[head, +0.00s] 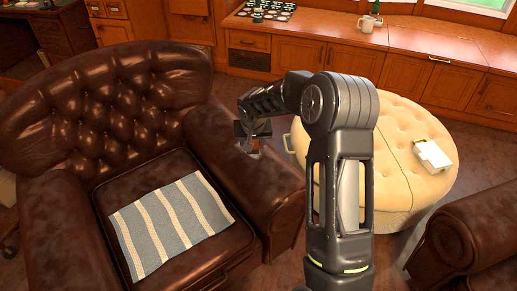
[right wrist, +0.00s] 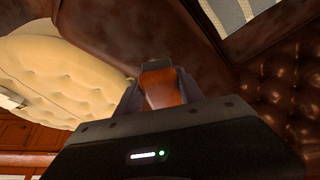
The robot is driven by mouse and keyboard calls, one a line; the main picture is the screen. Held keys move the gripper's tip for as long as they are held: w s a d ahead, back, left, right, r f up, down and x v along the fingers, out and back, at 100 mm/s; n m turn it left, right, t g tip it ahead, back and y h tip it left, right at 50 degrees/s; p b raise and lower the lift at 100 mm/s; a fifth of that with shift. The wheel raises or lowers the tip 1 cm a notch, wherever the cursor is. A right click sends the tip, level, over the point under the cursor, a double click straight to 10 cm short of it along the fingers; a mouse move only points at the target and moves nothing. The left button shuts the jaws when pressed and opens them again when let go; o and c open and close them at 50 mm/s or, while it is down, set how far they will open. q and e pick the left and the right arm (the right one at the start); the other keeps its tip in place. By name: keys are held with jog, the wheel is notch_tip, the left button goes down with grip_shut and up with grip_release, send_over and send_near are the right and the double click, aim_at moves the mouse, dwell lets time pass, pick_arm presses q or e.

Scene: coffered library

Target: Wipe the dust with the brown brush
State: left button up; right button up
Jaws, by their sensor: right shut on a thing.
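My right gripper (head: 251,140) is over the right armrest of the brown leather armchair, by its inner front part. It is shut on the brown brush (head: 255,150), of which only a small orange-brown part shows in the head view. In the right wrist view the brush (right wrist: 163,90) sits between the two dark fingers of the gripper (right wrist: 158,96). I cannot tell whether the brush touches the armrest. No dust can be made out. My left gripper is not in view.
The armchair (head: 215,140) has a blue striped cloth (head: 170,222) on its seat. A round cream ottoman (head: 400,135) with a white box (head: 433,154) stands to the right. Another leather chair (head: 470,235) is at lower right. Wooden cabinets (head: 440,75) line the back.

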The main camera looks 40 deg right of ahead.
jog(key=shift+d+f+m, duration=0.15)
jog(key=shift+d+f, duration=0.2)
jog(key=shift+d, duration=0.3)
jog(key=shift+d+f+m, duration=0.15)
jog(key=shift+d+f, duration=0.15)
jog(key=shift+d, duration=0.3)
